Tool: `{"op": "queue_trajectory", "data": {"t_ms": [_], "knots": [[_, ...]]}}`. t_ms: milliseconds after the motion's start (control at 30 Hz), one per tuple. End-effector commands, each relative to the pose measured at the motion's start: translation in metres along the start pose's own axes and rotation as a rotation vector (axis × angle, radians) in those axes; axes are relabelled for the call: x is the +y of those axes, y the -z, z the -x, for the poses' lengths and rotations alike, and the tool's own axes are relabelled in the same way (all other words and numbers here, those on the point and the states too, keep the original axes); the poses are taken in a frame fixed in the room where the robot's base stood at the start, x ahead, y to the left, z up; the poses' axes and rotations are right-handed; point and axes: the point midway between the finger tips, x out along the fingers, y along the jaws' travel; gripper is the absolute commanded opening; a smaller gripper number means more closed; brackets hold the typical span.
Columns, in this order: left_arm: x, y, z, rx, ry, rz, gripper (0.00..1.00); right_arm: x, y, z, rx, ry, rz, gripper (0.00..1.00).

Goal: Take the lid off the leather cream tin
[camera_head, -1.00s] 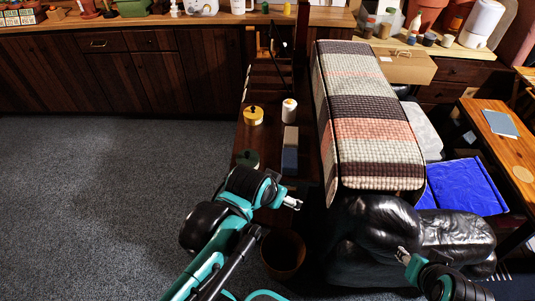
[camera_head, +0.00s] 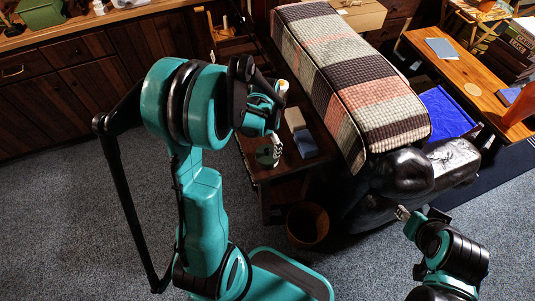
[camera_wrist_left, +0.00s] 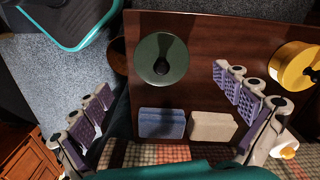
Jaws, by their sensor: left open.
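A round dark green tin (camera_wrist_left: 161,60) with a knob on its lid sits on the brown wooden bench (camera_wrist_left: 215,45). It also shows in the head view (camera_head: 266,156), partly covered by my gripper. A round yellow tin (camera_wrist_left: 297,66) stands farther right in the wrist view. No label is readable, so I cannot tell by name which is the leather cream tin. My left gripper (camera_wrist_left: 162,84) is open and empty above the bench, fingers spread to either side of the green tin without touching it. My right gripper (camera_head: 403,213) is apart from the bench; its jaws are too small to read.
A blue block (camera_wrist_left: 161,123) and a beige block (camera_wrist_left: 212,126) lie beside the green tin. A white bottle with an orange cap (camera_head: 281,87) stands behind. A plaid-covered bench (camera_head: 340,60) borders the right side. A round bin (camera_head: 308,224) stands on the floor in front.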

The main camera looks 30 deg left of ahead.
Motion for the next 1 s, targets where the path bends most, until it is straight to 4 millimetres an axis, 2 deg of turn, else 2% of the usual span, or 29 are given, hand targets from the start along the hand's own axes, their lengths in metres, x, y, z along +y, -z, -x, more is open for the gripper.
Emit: {"op": "queue_trajectory", "data": {"t_ms": [33, 167, 400, 667, 767, 900, 967, 1000], "knots": [[0.000, 0.001, -0.008, 0.000, 0.000, 0.000, 1.00, 0.000, -0.003, -0.004, 0.000, 0.000, 0.000, 0.40], [0.000, 0.003, -0.019, 0.001, 0.001, 0.001, 1.00, 0.000, -0.006, -0.009, 0.000, 0.000, 0.000, 0.40], [0.000, 0.007, -0.055, 0.001, 0.002, 0.002, 1.00, 0.000, -0.018, -0.025, 0.000, 0.000, 0.000, 0.40], [0.000, 0.007, -0.057, 0.001, 0.002, 0.003, 1.00, 0.000, -0.018, -0.025, 0.000, 0.000, 0.000, 0.40], [0.000, 0.007, -0.057, 0.001, 0.002, 0.003, 0.76, 0.000, -0.018, -0.025, 0.000, 0.000, 0.000, 0.40], [0.000, 0.007, -0.057, 0.001, 0.002, 0.003, 0.39, 0.000, -0.018, -0.025, 0.000, 0.000, 0.000, 0.40], [0.000, 0.007, -0.057, 0.001, 0.002, 0.003, 0.24, 0.000, -0.018, -0.025, 0.000, 0.000, 0.000, 0.40], [0.000, 0.007, -0.057, 0.001, 0.002, 0.003, 0.20, 0.000, -0.018, -0.025, 0.000, 0.000, 0.000, 0.40]]}}
